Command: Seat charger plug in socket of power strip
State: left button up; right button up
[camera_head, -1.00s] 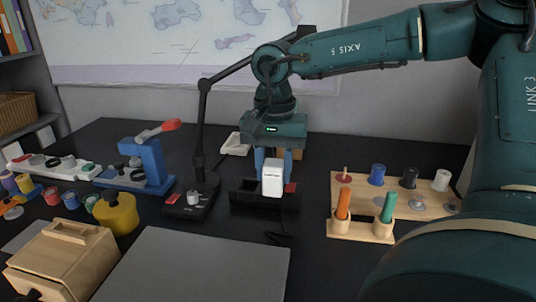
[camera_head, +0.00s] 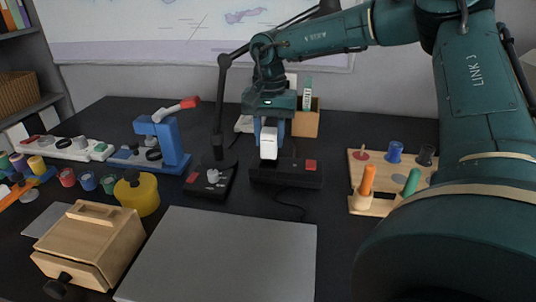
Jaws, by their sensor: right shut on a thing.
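The white charger plug (camera_head: 268,143) is held upright between the blue fingers of my right gripper (camera_head: 269,135). The black power strip (camera_head: 286,178) lies on the dark desk, with a red switch (camera_head: 310,165) at its right end. The plug is over the left part of the strip in the picture. Its lower end shows close to the strip's back edge; I cannot tell whether they touch. The socket openings and the plug's pins are hidden or too small to make out. My left gripper is not in view.
A black lamp base (camera_head: 209,180) stands just left of the strip, its arm rising beside my right gripper. A wooden peg board (camera_head: 375,204) is to the right, a wooden holder (camera_head: 307,121) behind. A grey mat (camera_head: 222,258) lies bare in front.

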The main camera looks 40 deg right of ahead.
aim_at(269, 148)
notch_tip(269, 148, down, 4)
jog(key=shift+r+b, duration=0.1)
jog(key=shift+b, duration=0.25)
jog(key=shift+f, duration=0.25)
jog(key=o, duration=1.1)
jog(key=shift+c, duration=0.2)
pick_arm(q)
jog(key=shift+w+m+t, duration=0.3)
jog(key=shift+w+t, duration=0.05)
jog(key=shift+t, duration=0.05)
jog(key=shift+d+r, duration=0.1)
pick_arm(e)
jog(key=shift+r, duration=0.3)
notch_tip(269, 148, up, 11)
jog(key=shift+f+p, duration=0.2)
jog(key=shift+p, duration=0.9)
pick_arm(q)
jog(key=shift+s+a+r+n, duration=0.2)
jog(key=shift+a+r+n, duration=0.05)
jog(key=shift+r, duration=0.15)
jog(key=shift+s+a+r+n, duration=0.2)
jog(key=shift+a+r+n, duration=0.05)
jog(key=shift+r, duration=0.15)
pick_arm(e)
jog(key=shift+r, duration=0.55)
